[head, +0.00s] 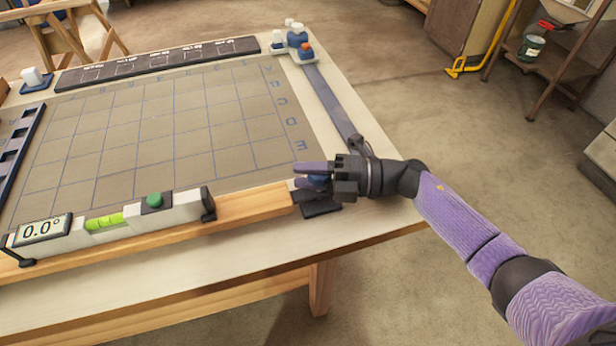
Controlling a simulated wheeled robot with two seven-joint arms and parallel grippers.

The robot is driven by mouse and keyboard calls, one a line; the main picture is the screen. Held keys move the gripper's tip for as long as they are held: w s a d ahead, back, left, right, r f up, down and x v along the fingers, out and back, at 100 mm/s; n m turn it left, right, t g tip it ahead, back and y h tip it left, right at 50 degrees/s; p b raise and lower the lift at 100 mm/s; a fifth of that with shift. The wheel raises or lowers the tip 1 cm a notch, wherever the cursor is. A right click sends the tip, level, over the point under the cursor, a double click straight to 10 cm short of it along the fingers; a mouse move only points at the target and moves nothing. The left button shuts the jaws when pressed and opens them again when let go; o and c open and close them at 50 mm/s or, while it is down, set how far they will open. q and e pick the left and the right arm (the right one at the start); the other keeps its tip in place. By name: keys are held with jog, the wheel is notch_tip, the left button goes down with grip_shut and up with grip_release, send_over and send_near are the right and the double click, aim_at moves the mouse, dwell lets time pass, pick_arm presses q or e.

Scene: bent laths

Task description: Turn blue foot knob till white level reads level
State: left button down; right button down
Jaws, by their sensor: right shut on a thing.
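The white level (176,212) lies along a wooden lath (252,206) near the table's front edge. Its display (43,229) reads 0.0°, and it has a green vial (104,221) and a green button (154,199). The bubble's exact place is too small to tell. The blue foot knob (318,181) is at the lath's right end, above a dark foot plate (320,206). My right gripper (312,175) is shut on the knob, its fingers hiding most of it. My left gripper is not in view.
A gridded mat (150,130) covers the table's middle. A dark labelled strip (160,62) lies along the back. Blue and white pieces (297,38) stand at the far right corner. A grey strip (328,100) runs along the right edge. Open floor lies to the right.

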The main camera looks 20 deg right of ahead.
jog(key=shift+w+r+g, duration=0.15)
jog(key=shift+r+g, duration=0.15)
jog(key=shift+r, duration=0.1)
jog(key=shift+r+n, duration=0.1)
jog(key=shift+n, duration=0.2)
jog(key=c, duration=0.5)
grip_release()
jog(key=shift+f, duration=0.2)
jog(key=shift+s+d, duration=0.15)
jog(key=shift+s, duration=0.05)
jog(key=b+v, duration=0.1)
jog(key=v, duration=0.8)
jog(key=shift+d, duration=0.35)
